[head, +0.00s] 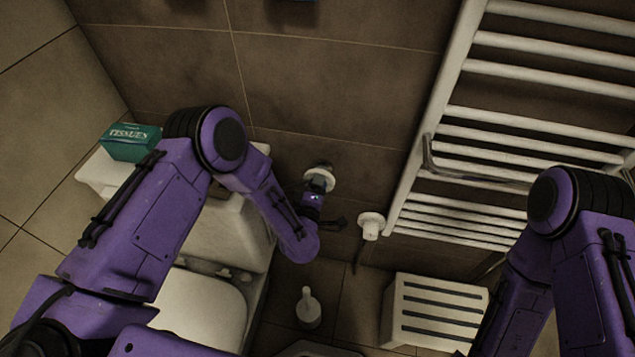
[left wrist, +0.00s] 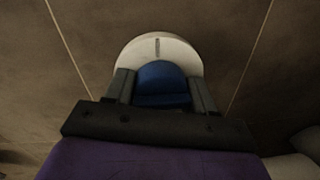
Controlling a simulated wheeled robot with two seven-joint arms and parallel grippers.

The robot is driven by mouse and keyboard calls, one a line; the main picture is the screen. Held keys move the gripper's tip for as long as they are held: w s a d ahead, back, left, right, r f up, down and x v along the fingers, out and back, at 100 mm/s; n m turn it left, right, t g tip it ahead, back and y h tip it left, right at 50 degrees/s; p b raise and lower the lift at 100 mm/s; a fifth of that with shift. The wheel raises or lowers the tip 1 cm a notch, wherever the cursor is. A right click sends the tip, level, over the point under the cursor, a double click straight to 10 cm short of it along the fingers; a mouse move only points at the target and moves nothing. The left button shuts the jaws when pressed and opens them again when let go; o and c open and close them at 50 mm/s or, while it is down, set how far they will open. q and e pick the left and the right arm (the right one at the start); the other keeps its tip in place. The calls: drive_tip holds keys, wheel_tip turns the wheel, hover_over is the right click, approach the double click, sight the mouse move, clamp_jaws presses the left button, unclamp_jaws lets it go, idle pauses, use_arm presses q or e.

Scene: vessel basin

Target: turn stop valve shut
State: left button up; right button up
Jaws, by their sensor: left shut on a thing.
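The stop valve has a blue knob (left wrist: 162,78) in front of a round white plate (left wrist: 160,48) with a short grey mark at its top. In the left wrist view, the two dark fingers of my left gripper (left wrist: 161,90) are on either side of the knob, shut on it. In the head view, the white plate (head: 326,174) is on the brown tiled wall, and my left gripper (head: 314,190) reaches it and mostly hides the knob. My right arm is at the right of the head view, but its gripper is not in view.
A second white wall fitting (head: 371,224) is just right of the valve. A white towel radiator (head: 450,110) covers the right wall. Below are a white slatted stool (head: 430,310) and a toilet brush holder (head: 307,312). The toilet (head: 200,305) and a green tissue box (head: 131,143) are left.

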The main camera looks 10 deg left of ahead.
use_arm(q)
drive_tip(key=shift+r+n, duration=0.1)
drive_tip(key=shift+n, duration=0.2)
drive_tip(key=shift+w, duration=0.1)
drive_tip(key=o, duration=1)
drive_tip(key=shift+c, duration=0.2)
drive_tip(key=shift+s, duration=0.55)
drive_tip(key=s, duration=0.9)
drive_tip(key=shift+s+r, duration=0.3)
drive_tip(key=shift+r, duration=0.1)
